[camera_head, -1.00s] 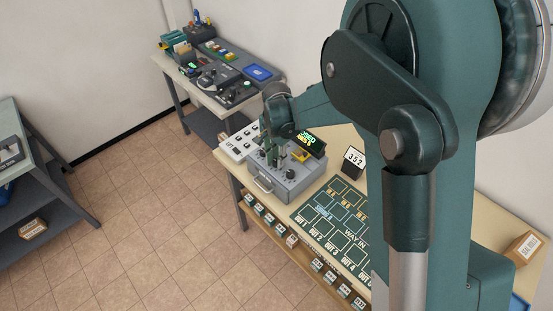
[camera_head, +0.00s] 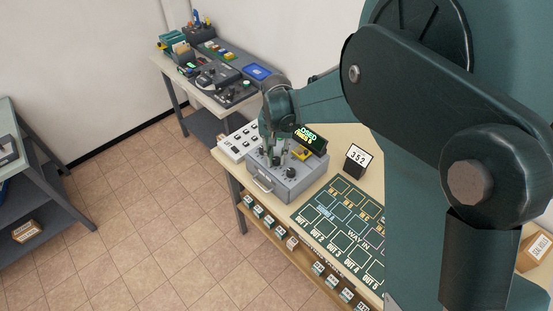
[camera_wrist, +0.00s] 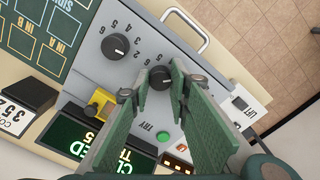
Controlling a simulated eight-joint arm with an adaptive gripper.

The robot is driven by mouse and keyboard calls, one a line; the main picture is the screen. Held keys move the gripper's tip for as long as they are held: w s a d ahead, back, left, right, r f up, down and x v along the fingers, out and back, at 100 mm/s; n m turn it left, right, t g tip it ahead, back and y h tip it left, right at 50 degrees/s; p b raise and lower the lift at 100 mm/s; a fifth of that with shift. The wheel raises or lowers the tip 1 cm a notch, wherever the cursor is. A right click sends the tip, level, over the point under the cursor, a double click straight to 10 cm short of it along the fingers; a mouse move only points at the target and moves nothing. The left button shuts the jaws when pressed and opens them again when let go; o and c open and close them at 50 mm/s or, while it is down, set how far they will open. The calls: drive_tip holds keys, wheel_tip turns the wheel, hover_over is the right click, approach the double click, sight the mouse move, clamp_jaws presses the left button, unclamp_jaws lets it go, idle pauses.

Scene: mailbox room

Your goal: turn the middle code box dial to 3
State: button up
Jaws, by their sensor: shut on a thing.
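The grey code box (camera_head: 302,186) stands on the near table, with a handle on its front. My gripper (camera_head: 276,157) reaches down onto its top. In the wrist view, my gripper (camera_wrist: 160,82) has its two green fingers around the black middle dial (camera_wrist: 160,77) and is shut on it. The dial's pointer mark is too small to read. Another black dial (camera_wrist: 115,46) sits to its left in that view, ringed by numbers, and is free; it also shows in the head view (camera_head: 290,172). Any third dial is hidden by a finger.
A green-lettered display (camera_head: 310,138) and a yellow part (camera_wrist: 98,103) sit behind the dials. A card reading 352 (camera_head: 358,159) stands beside the box. A white switch panel (camera_head: 240,143) lies left of it, and a dark sorting mat (camera_head: 340,215) lies to the right.

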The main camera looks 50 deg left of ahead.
sight(276, 159)
drive_tip(key=shift+n, duration=0.4)
drive_tip(key=o, duration=0.9)
drive_tip(key=shift+r, duration=0.15)
wheel_tip(276, 159, up, 12)
idle(0.4)
idle(0.5)
